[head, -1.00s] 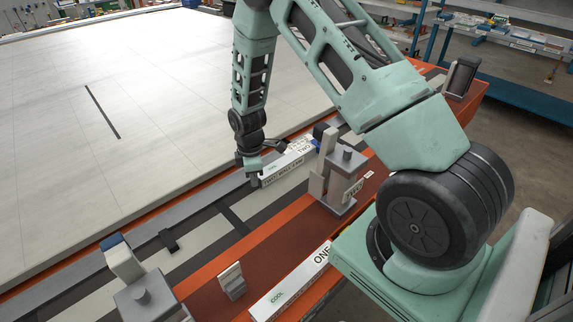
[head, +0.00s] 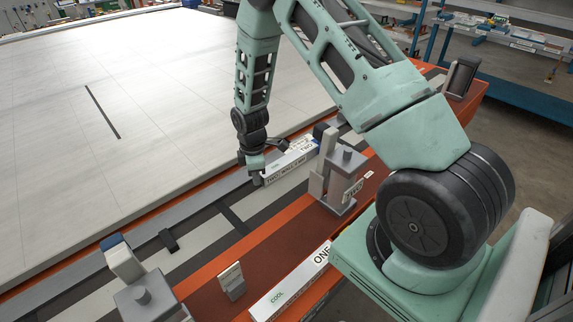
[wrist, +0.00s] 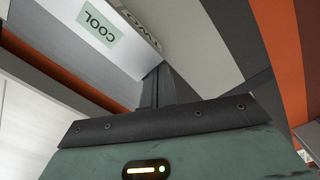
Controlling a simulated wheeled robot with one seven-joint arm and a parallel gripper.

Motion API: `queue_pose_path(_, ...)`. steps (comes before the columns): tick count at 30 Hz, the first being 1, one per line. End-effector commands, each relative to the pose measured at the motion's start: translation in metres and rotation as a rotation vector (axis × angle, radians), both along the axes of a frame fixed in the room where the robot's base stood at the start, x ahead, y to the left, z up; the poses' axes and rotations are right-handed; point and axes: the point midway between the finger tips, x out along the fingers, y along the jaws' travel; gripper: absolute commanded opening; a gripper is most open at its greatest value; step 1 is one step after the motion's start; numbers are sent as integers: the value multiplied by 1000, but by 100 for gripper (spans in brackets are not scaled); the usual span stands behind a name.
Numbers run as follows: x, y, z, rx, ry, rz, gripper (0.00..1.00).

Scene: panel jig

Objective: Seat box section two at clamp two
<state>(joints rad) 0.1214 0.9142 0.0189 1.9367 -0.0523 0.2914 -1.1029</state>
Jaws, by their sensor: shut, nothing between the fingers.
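Box section two (head: 290,163) is a white bar marked TWO, lying along the rail at the edge of the large pale panel. Its far end is close to clamp two (head: 345,175), a grey block clamp with its own label; whether they touch is unclear. My gripper (head: 257,180) is shut and empty, low at the near end of the bar. In the wrist view the closed dark fingers (wrist: 158,88) are right at the end of box section two (wrist: 80,45), apparently against it. COOL and part of TWO show on its face.
Another clamp (head: 140,295) stands at the lower left, with a small upright grey plate (head: 232,282) near it. A white box section marked ONE (head: 292,285) lies on the red-brown shelf in front. My arm spans the right side.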

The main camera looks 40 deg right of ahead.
Motion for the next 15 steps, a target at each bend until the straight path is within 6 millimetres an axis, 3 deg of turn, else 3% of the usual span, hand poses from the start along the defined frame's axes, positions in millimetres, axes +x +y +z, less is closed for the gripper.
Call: queue_pose_path(15,0,18,0,0,0,1,0)
